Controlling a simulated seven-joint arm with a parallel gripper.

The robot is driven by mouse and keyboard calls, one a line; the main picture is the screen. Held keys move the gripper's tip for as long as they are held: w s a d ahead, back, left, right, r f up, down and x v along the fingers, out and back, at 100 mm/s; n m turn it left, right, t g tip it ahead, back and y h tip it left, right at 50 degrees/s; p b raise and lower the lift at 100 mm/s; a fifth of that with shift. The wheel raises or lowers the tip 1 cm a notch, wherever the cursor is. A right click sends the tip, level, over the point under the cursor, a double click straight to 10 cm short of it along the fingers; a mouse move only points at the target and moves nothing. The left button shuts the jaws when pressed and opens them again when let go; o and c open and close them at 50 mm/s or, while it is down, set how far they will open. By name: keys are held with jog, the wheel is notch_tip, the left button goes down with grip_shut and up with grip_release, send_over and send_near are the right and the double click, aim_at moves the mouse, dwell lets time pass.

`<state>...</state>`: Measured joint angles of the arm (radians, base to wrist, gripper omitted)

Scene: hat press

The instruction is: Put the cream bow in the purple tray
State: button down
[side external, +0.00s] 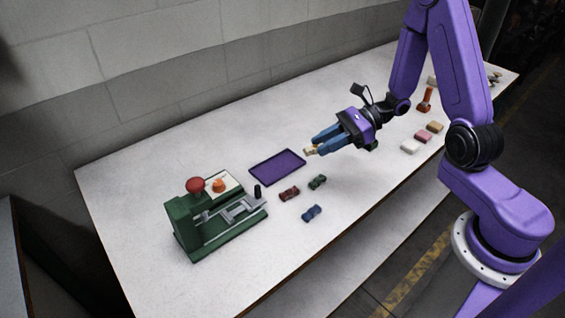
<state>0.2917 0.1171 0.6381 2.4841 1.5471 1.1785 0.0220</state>
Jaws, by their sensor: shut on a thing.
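My gripper (314,146) has blue fingers and is shut on the cream bow (311,151). It holds the bow at the fingertips, apparently above the table, just right of the purple tray. The fingers hide part of the bow. The purple tray (264,179) is a shallow rectangle with a dark rim, lying flat on the white table, and it looks empty.
A green press (190,231) with a red knob stands left of the tray. Dark red (289,194), green (317,182) and blue (311,213) bows lie in front of the tray. Coloured blocks (422,138) and an orange-brown stamp-like thing (426,100) are at the right.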

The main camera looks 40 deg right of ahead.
jog(key=w+f, duration=0.3)
jog(key=w, duration=0.4)
send_over(287, 165)
notch_tip(287, 165, down, 6)
jog(key=shift+s+r, duration=0.1)
jog(key=shift+s, duration=0.05)
jog(key=shift+w+f, duration=0.2)
jog(key=shift+f, duration=1.55)
jog(key=shift+f, duration=0.15)
jog(key=c, duration=1.2)
grip_release()
jog(key=shift+o, duration=0.2)
